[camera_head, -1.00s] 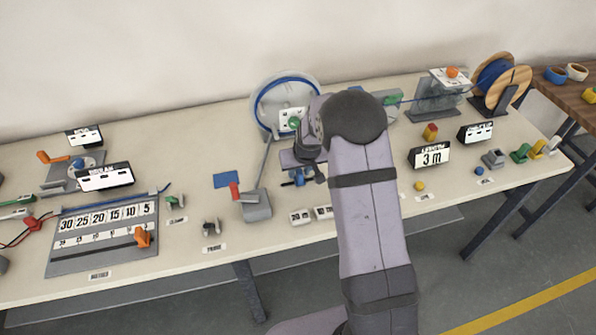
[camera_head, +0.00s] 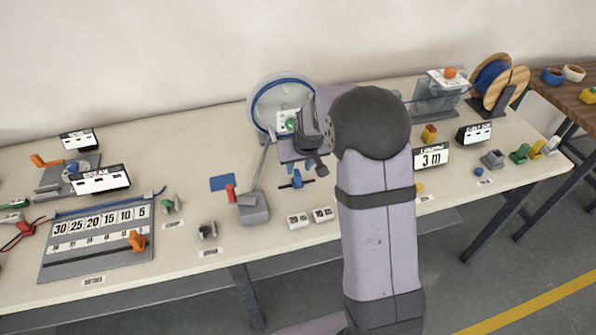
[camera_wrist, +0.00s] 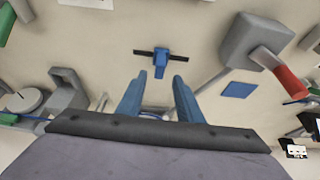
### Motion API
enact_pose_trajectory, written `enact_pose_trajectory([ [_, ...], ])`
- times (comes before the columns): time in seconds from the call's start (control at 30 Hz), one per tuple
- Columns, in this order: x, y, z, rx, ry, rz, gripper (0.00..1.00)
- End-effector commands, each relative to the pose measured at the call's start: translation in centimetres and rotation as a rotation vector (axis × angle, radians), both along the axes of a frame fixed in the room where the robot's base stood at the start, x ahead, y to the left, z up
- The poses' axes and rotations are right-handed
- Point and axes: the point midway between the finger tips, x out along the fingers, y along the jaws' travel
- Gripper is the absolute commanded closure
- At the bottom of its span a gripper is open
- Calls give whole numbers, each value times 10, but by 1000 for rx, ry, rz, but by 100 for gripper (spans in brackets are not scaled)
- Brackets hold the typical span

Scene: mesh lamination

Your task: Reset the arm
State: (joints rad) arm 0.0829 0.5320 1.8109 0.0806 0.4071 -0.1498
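My arm reaches up over the middle of the table (camera_head: 140,235) in the head view. My gripper (camera_wrist: 155,95) shows two blue fingers in the wrist view, spread apart with nothing between them. In the head view the fingers are mostly hidden by my arm and wrist. A small blue tool with a dark crossbar (camera_wrist: 160,58) lies on the table beyond the fingertips, apart from them. The same blue tool (camera_head: 297,180) shows below my wrist in the head view.
A grey block with a red-handled lever (camera_head: 253,207) stands left of my gripper. A grey wheel with blue cable (camera_head: 262,100) stands behind it. A numbered grey board (camera_head: 60,262) lies at left. A wooden spool (camera_head: 513,82) stands at the far right. A blue square (camera_head: 222,183) lies flat.

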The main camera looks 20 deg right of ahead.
Motion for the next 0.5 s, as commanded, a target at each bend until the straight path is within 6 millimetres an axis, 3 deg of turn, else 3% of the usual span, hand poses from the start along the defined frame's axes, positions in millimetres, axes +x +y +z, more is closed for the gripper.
enact_pose_trajectory([
  [0.5, -5, 0, 12, 0, 1, 0, 67],
])
